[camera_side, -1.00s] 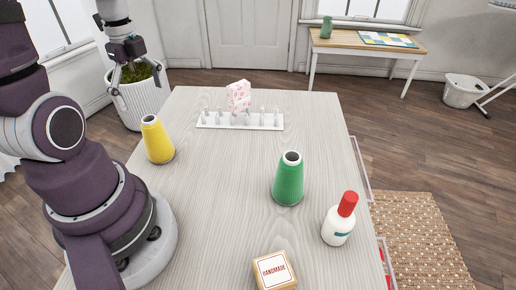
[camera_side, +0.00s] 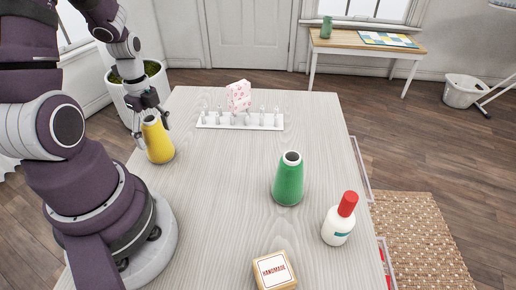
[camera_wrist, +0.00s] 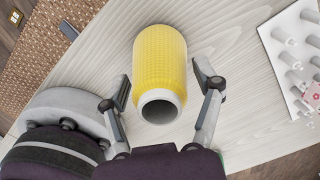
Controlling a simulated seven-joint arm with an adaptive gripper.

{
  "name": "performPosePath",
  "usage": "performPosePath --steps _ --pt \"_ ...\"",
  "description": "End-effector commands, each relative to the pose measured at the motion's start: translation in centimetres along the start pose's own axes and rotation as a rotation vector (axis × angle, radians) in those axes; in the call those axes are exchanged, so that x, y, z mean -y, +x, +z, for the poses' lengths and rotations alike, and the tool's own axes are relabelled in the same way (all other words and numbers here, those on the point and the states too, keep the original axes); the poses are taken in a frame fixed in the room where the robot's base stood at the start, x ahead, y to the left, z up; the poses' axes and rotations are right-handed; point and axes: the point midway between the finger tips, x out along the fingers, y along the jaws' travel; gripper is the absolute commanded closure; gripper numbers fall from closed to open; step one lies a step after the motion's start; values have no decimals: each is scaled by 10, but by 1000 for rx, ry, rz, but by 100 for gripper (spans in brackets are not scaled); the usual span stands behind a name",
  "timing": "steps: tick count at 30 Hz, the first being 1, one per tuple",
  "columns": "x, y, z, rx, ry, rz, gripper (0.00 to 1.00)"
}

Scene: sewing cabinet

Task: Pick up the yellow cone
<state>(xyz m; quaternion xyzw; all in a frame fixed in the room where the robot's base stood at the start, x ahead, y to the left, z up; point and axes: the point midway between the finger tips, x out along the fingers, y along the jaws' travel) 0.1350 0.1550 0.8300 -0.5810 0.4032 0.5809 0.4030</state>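The yellow cone (camera_side: 158,144) stands upright on the table at the left, near my base. In the wrist view the yellow cone (camera_wrist: 160,68) lies between my fingers, its grey open top facing the camera. My gripper (camera_side: 152,122) is at the upper part of the cone, with a finger on either side. In the wrist view my gripper (camera_wrist: 164,88) is open, and gaps show between each finger pad and the cone.
A white peg rack (camera_side: 240,121) with a pink patterned item (camera_side: 238,96) stands at the table's back. A green cone (camera_side: 288,182), a white bottle with a red cap (camera_side: 338,222) and a labelled box (camera_side: 273,270) stand to the right and front. The table's middle (camera_side: 222,190) is clear.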

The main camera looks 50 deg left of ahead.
Motion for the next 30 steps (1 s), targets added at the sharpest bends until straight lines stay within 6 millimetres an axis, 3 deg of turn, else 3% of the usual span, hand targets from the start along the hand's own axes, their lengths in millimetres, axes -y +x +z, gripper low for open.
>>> performPosePath --steps 2,10,20,30 --pt "0 0 0 0 0 0 49" --pt "0 0 0 0 0 0 85" --pt "1 -9 0 2 0 -3 85" --pt "2 -85 1 4 1 -8 85"
